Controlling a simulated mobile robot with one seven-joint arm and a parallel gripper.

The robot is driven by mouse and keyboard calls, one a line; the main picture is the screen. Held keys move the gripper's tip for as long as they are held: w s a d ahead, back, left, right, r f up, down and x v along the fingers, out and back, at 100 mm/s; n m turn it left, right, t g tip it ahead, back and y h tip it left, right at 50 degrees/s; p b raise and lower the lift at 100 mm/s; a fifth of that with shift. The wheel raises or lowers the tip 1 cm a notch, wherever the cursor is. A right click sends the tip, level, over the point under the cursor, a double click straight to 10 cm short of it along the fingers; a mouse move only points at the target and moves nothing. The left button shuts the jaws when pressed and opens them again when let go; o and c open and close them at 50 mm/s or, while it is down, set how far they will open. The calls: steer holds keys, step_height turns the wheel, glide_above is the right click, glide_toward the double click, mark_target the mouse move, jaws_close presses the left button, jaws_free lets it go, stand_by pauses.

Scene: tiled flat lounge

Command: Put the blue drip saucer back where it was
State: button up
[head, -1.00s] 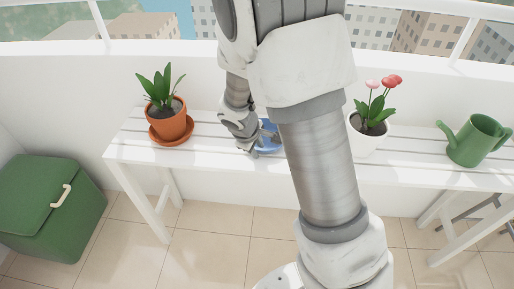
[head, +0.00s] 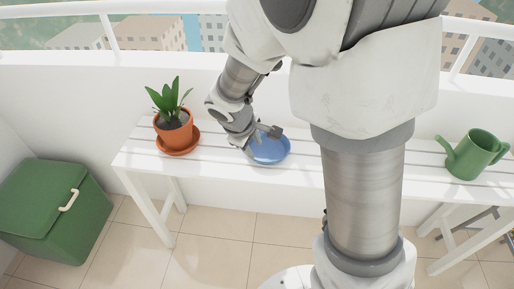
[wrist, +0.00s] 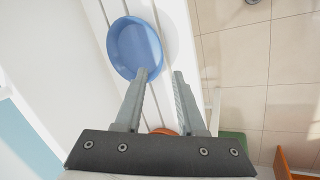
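The blue drip saucer (head: 270,150) lies on the white slatted bench (head: 225,163), to the right of the terracotta pot. In the wrist view the saucer (wrist: 133,47) is just beyond the left fingertip; its rim is at or very near that tip, and I cannot tell if they touch. My gripper (wrist: 162,73) is open, with nothing seen between its fingertips.
A terracotta pot (head: 174,133) with a green plant stands on its own terracotta saucer at the bench's left. A green watering can (head: 474,156) stands at the right. A green bin (head: 45,212) is on the floor at left. A white wall and railing run behind the bench.

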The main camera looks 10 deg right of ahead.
steer(key=s+d+r+m+t+y, duration=0.1)
steer(key=s+d+r+m, duration=0.1)
steer(key=s+r+m, duration=0.3)
steer(key=s+d+r+m+y, duration=0.2)
steer(key=s+r+m, duration=0.3)
steer(key=s+r, duration=0.8)
steer(key=shift+s+d+t, duration=0.4)
steer(key=shift+s+d, duration=0.1)
steer(key=shift+s, duration=0.3)
step_height(320, 180, up, 14)
steer(key=p, duration=1.4)
steer(key=shift+r+p, duration=0.2)
steer(key=shift+p, duration=0.1)
